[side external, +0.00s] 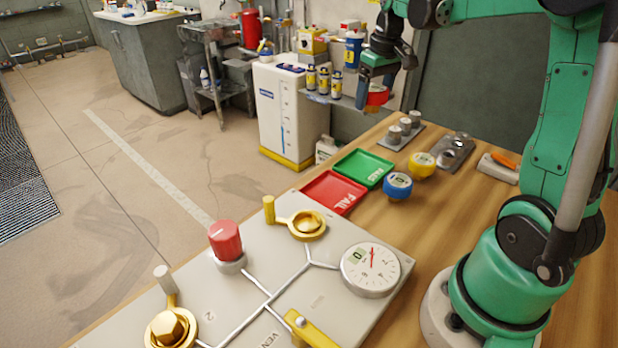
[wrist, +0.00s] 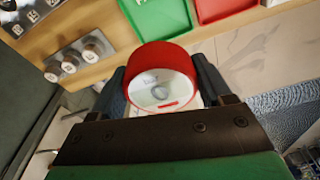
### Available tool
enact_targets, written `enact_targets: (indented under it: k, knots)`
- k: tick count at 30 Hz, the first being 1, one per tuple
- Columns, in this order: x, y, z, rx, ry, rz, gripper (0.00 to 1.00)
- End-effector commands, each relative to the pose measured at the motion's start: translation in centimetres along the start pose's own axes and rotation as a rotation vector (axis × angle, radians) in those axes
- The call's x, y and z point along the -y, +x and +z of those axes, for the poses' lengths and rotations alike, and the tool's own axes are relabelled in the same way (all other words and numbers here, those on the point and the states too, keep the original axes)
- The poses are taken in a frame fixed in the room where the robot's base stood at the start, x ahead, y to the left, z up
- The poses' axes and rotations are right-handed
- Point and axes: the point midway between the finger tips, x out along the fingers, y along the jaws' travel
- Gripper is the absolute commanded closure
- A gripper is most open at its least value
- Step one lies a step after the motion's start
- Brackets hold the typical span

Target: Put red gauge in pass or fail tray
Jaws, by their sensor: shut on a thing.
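The red gauge (side external: 378,95) is a short red cylinder held in the air by my gripper (side external: 374,85). In the wrist view the red gauge (wrist: 160,85) sits between the two dark fingers of my gripper (wrist: 160,92), with its pale round face toward the camera. The green PASS tray (side external: 364,168) and the red FAIL tray (side external: 334,192) lie side by side near the table's far left edge. Both look empty. The wrist view also shows parts of the green tray (wrist: 155,18) and the red tray (wrist: 222,8) at the top.
A blue gauge (side external: 397,186) and a yellow gauge (side external: 422,165) stand on the table right of the trays. Metal cylinders (side external: 404,130) stand on a plate behind. A valve panel (side external: 290,270) with a white dial (side external: 370,268) fills the front.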

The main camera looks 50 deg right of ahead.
Motion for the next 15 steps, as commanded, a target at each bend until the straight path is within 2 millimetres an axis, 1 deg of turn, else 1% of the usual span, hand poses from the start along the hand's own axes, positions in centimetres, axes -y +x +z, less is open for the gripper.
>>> enact_targets:
  k: [1, 9, 12, 15]
  knots:
    - [0.0, 1.3, 0.1, 0.0, -0.001, 0.0, 1.0]
    - [0.0, 7.7, 0.9, 0.0, -0.001, 0.0, 1.0]
    - [0.1, 9.3, 1.1, 0.0, -0.001, 0.0, 1.0]
    - [0.1, 10.2, 1.2, 0.0, -0.002, 0.0, 1.0]
